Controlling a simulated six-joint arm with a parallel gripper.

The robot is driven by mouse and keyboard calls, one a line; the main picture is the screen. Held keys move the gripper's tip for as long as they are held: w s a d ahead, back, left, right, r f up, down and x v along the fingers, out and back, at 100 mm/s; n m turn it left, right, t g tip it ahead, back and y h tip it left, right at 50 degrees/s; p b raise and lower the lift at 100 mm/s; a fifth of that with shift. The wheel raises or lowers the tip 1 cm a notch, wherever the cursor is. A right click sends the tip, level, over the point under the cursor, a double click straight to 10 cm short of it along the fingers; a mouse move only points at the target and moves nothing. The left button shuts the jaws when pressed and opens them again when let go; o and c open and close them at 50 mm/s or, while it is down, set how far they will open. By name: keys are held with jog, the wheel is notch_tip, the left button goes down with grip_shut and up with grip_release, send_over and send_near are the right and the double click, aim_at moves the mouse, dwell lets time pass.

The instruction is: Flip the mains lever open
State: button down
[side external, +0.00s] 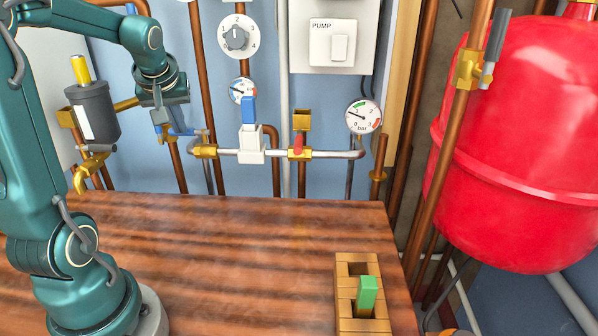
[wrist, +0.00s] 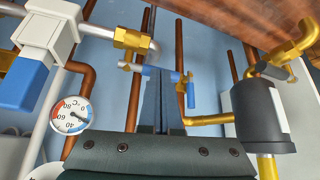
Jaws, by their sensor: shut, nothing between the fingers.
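A blue lever (side external: 182,132) sits above a brass valve (side external: 205,151) at the left end of the grey pipe. It points left, roughly along the pipe line. In the wrist view the lever (wrist: 177,76) runs right from the brass valve (wrist: 133,40) and ends in a blue grip. No label shows which lever is the mains. My gripper (side external: 160,117) points down beside the lever's left end. In the wrist view my fingers (wrist: 158,77) are together and empty, overlapping the lever in the picture. I cannot tell whether they touch it.
A dark grey canister (side external: 95,109) with brass fittings hangs left of my gripper. A white block with a blue switch (side external: 249,110) and a red-handled valve (side external: 298,145) lie right along the pipe. A wooden crate (side external: 345,290) with a green block stands on the clear table.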

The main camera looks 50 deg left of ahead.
jog(key=shift+d, duration=0.2)
jog(key=s+a+v, duration=0.1)
jog(key=s+v, duration=0.1)
jog(key=v, duration=1.1)
jog(key=s+d+f+m+t+h, duration=0.1)
jog(key=d+f+m+h, duration=0.2)
jog(key=d+f+m, duration=0.3)
jog(key=s+d+f+m+t+h, duration=0.1)
jog(key=d+f+m+h, duration=0.2)
jog(key=d, duration=1.1)
notch_tip(320, 180, down, 4)
jog(key=m, duration=0.3)
jog(key=shift+s, duration=0.15)
